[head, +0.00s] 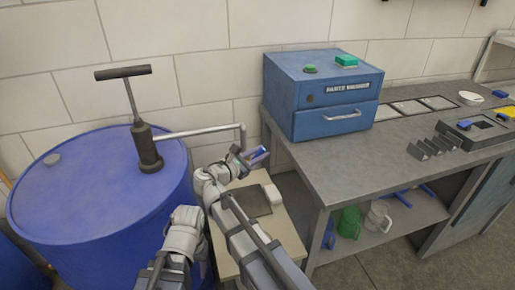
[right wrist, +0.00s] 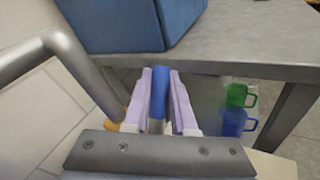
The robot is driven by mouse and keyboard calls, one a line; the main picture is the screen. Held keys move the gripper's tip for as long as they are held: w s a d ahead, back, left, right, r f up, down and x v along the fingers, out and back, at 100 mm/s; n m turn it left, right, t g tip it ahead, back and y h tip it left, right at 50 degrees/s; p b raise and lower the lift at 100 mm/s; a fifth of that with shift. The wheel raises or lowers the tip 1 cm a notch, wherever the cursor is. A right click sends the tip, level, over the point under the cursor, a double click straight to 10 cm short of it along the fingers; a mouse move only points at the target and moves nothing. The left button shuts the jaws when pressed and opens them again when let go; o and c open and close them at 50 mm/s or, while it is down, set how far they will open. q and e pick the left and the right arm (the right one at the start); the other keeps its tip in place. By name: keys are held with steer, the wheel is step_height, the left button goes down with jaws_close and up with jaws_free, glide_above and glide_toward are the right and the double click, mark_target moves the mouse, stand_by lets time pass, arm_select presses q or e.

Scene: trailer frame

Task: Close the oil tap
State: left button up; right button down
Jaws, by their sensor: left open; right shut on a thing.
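A blue handle (right wrist: 159,88) on a grey stem stands upright between the lavender fingers of my right gripper (right wrist: 160,100), which is shut on it. It appears to be the tap's handle, but its lower end is hidden by the gripper body. In the head view the right gripper (head: 252,157) is just below the end of the metal spout pipe (head: 205,131). The pipe comes from the black hand pump (head: 146,148) on the blue drum (head: 80,195). My left gripper (head: 165,272) is low at the bottom edge, open, away from the pipe and partly cut off.
A small beige stand (head: 283,222) is under my right arm. A grey workbench (head: 335,180) with a blue parts washer (head: 325,95) stands to the right. Green (head: 348,222) and pale (head: 378,216) jugs are on its lower shelf. The pipe (right wrist: 85,70) passes close on the gripper's left.

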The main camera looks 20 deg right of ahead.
steer(key=shift+d+f+m+g+y+p, duration=0.5)
steer(key=shift+f+y+p, duration=0.35)
steer(key=shift+y+p, duration=0.5)
steer(key=shift+d+f+m+g+y+p, duration=0.3)
steer(key=shift+f+m+y+p, duration=0.45)
steer(key=shift+y+p, duration=0.65)
steer(key=shift+d+f+m+g+y+p, duration=0.45)
steer(key=shift+f+y+p, duration=0.55)
steer(key=shift+y, duration=0.65)
steer(key=shift+a, duration=0.1)
steer(key=c, duration=0.7)
jaws_free()
steer(key=shift+c, duration=0.2)
steer(key=p+v, duration=0.6)
steer(key=v, duration=0.1)
steer(key=shift+s+r, duration=0.2)
steer(key=shift+r, duration=0.1)
